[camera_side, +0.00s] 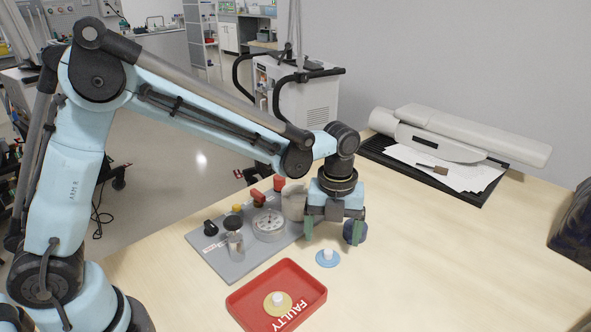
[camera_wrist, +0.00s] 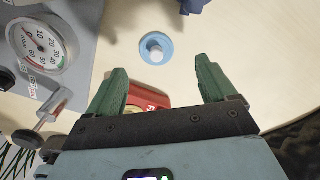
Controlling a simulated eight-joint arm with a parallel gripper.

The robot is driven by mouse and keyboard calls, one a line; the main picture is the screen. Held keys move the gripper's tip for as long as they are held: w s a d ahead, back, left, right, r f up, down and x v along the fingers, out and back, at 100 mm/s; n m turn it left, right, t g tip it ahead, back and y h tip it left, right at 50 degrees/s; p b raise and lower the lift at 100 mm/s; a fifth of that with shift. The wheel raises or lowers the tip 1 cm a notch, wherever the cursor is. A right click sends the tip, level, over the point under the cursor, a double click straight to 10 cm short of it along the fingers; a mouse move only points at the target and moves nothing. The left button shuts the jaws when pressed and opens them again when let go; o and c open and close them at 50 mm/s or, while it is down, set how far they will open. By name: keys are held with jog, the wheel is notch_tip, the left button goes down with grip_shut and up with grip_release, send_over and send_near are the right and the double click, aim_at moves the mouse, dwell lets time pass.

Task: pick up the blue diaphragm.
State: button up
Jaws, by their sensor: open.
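The blue diaphragm (camera_side: 328,258) is a small flat blue disc with a white stub in its middle. My gripper (camera_side: 332,238) has two green fingers and points down above and slightly behind the disc in the side view. The fingers are apart with nothing between them, as the wrist view shows (camera_wrist: 164,78). The disc is not touched by the fingers.
A red tray (camera_side: 242,300) marked FAULTY holds a yellowish disc (camera_side: 270,308). A grey panel (camera_side: 217,262) with a dial gauge (camera_side: 269,225) stands left of my gripper. A dark blue round part (camera_side: 357,233) is close by the right finger.

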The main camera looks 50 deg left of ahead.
aim_at(328, 251)
jog(key=f, duration=0.5)
jog(key=shift+a, duration=0.25)
grip_shut()
